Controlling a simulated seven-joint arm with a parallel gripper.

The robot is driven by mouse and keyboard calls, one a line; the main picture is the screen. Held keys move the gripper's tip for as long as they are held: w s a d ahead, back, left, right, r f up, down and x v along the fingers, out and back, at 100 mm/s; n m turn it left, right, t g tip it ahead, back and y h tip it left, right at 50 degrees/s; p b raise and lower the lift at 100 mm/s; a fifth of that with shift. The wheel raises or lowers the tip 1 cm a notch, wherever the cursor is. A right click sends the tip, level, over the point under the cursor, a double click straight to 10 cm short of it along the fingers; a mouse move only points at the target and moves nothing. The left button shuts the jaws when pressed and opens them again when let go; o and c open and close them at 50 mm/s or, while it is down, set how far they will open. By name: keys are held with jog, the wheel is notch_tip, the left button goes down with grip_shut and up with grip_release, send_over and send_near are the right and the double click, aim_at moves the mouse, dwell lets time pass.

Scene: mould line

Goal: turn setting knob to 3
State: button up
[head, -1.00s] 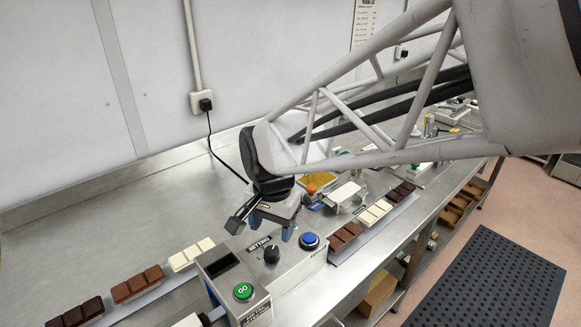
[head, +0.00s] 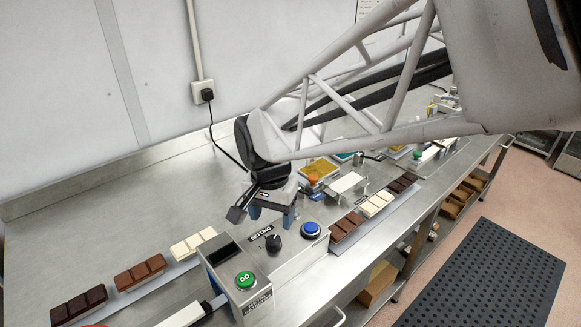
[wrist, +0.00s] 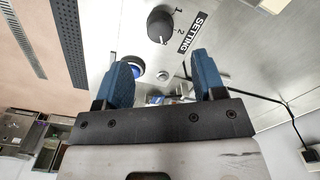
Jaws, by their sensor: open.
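The setting knob (head: 274,243) is a round black knob on top of a grey metal control box (head: 285,267), beside a black SETTING label. In the wrist view the knob (wrist: 160,24) shows a pale pointer mark on its lower edge, and the numerals 1 and 2 are visible to its right. I cannot tell for sure which number the mark points to. My gripper (head: 271,216) is open and empty, with blue fingers pointing down just behind the knob in the head view. In the wrist view the gripper (wrist: 163,76) is apart from the knob.
Chocolate bars (head: 140,273) lie on the strips either side. The steel bench (head: 120,220) behind is mostly clear.

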aim_at(273, 240)
jog(key=shift+f, duration=3.7)
jog(key=c, duration=0.9)
